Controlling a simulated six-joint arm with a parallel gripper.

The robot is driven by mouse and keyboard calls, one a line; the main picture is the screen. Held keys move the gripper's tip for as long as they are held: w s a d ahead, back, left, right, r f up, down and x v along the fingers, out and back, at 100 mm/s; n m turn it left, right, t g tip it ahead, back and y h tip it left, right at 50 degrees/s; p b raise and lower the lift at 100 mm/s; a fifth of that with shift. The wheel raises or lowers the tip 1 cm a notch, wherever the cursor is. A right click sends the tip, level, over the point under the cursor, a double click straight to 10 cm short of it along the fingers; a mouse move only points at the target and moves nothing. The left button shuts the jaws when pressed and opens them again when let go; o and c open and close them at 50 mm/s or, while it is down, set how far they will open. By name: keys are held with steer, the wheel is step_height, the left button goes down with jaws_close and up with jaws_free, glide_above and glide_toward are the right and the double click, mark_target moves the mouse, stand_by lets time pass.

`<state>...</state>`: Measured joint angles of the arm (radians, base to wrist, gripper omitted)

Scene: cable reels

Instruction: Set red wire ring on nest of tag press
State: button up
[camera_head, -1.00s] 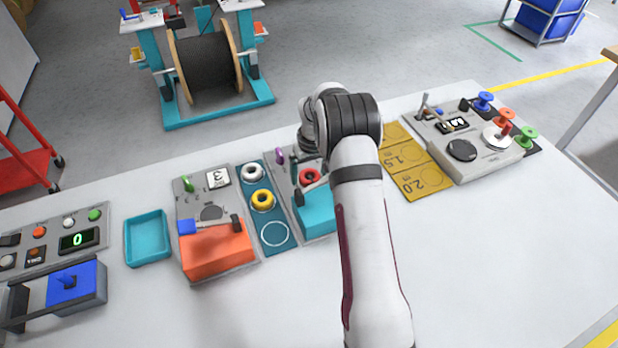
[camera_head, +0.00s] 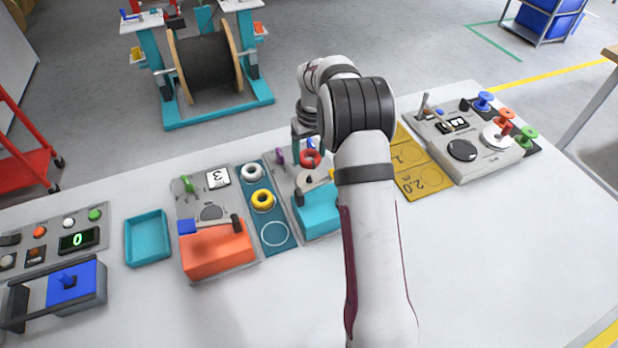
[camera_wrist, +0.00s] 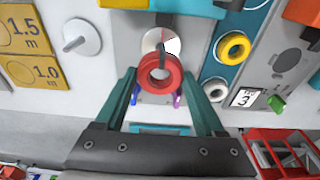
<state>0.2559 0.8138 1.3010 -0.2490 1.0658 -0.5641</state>
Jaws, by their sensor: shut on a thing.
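The red wire ring (camera_wrist: 160,74) is held between the teal fingers of my gripper (camera_wrist: 161,80) in the wrist view. Behind it, partly covered, is a white disc (camera_wrist: 152,40) with a dark mark. In the head view the red ring (camera_head: 311,160) shows at the back of a grey machine with a teal front block (camera_head: 318,212). My arm covers that machine's right side. The ring looks raised, but I cannot judge the gap beneath it. An orange-fronted machine (camera_head: 216,250) has a grey round seat (camera_head: 211,213). I cannot tell which machine is the tag press.
A blue board (camera_head: 284,243) between the machines holds a white ring (camera_head: 252,172) and a yellow ring (camera_head: 262,200), with one empty circle. A teal tray (camera_head: 147,238) stands left. A grey dial device (camera_head: 465,150) stands right. The front table is clear.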

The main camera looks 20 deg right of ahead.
steer(key=w+a+n, duration=0.2)
steer(key=a+n, duration=0.1)
steer(key=a, duration=1.2)
steer(key=n, duration=0.3)
glide_above(210, 214)
steer(key=shift+y, duration=0.4)
steer(key=f, duration=0.5)
steer(key=shift+s+d+f, duration=0.1)
steer(key=shift+s, duration=0.1)
steer(key=shift+f, duration=0.5)
steer(key=shift+f, duration=0.1)
steer(key=shift+f, duration=0.8)
steer(key=o, duration=1.5)
steer(key=shift+f, duration=0.15)
step_height(210, 214, up, 8)
steer(key=shift+r, duration=0.1)
